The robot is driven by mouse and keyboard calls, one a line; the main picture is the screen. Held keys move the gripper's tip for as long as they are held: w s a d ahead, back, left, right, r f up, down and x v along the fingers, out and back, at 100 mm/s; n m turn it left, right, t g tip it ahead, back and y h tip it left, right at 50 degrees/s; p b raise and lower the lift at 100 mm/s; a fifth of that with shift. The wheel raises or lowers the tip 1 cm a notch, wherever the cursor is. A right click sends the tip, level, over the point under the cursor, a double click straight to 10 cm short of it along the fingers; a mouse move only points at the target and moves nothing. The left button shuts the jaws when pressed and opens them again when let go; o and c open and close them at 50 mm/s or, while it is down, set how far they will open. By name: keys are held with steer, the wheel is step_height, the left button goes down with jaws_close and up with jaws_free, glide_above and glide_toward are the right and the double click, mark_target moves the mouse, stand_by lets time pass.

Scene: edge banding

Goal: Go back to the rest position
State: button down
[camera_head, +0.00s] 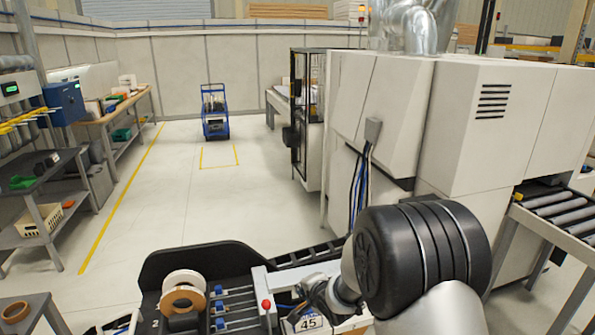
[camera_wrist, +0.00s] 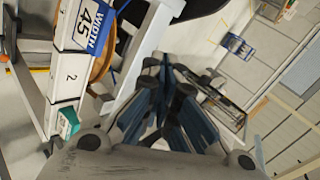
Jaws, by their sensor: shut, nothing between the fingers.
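My gripper (camera_wrist: 170,100) shows in the wrist view with its dark fingers together and nothing between them. In the head view my black and grey wrist hides most of it. A white label reading WIDTH 45 (camera_wrist: 85,22) is to its upper left in the wrist view, and the 45 label also shows in the head view (camera_head: 309,323) below my wrist. An upright edge-band roll (camera_head: 183,299), tan with a white roll behind it, stands in the black holder (camera_head: 200,258) left of my wrist.
A large white machine (camera_head: 480,125) stands close on the right, with a roller conveyor (camera_head: 560,208) beside it. A blue trolley (camera_head: 214,112) is at the back. Workbenches (camera_head: 120,108) line the left. The floor (camera_head: 190,200) between them is clear.

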steer(key=s+d+r+n+g+h+b, duration=0.1)
steer(key=s+d+r+n+h+b, duration=0.15)
steer(key=s+d+r, duration=0.35)
steer(key=s+d+r+n+g+h+b, duration=0.1)
steer(key=s+d+r+n+b, duration=0.15)
steer(key=s+d+r, duration=0.45)
steer(key=s+f+n+g+b, duration=0.2)
steer(key=s+n, duration=0.4)
steer(key=s, duration=2)
steer(key=shift+s+a+f+n+g+b, duration=0.2)
steer(key=shift+a+f+n+g+b, duration=0.15)
steer(key=shift+b, duration=0.3)
